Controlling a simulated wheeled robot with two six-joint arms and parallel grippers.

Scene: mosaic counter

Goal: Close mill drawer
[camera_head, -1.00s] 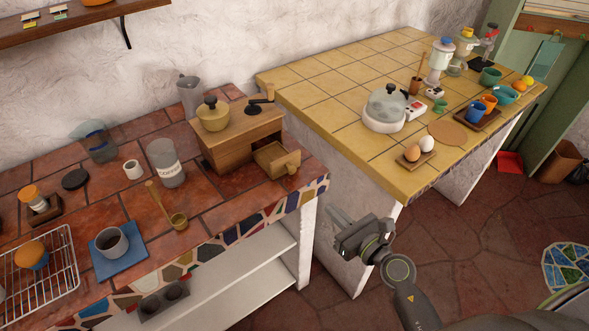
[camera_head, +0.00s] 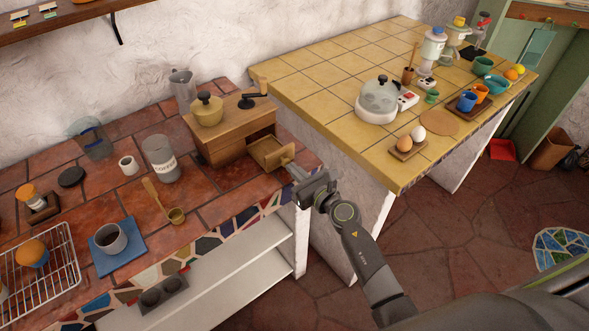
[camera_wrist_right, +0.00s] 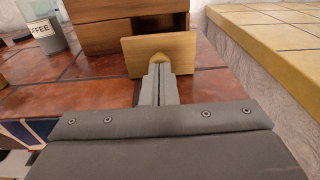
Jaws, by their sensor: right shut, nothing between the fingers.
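The wooden coffee mill (camera_head: 226,135) stands on the red-tiled counter, with a yellow dome and a dark crank on top. Its small drawer (camera_head: 268,155) sticks out of the front, toward the counter's right front corner. My right gripper (camera_head: 296,172) is shut and empty, with its tips at the drawer's front. In the right wrist view the shut fingers (camera_wrist_right: 161,82) point at the drawer front (camera_wrist_right: 150,50) and cover part of its round knob (camera_wrist_right: 160,58). I cannot tell whether the tips touch the knob. My left gripper is not in view.

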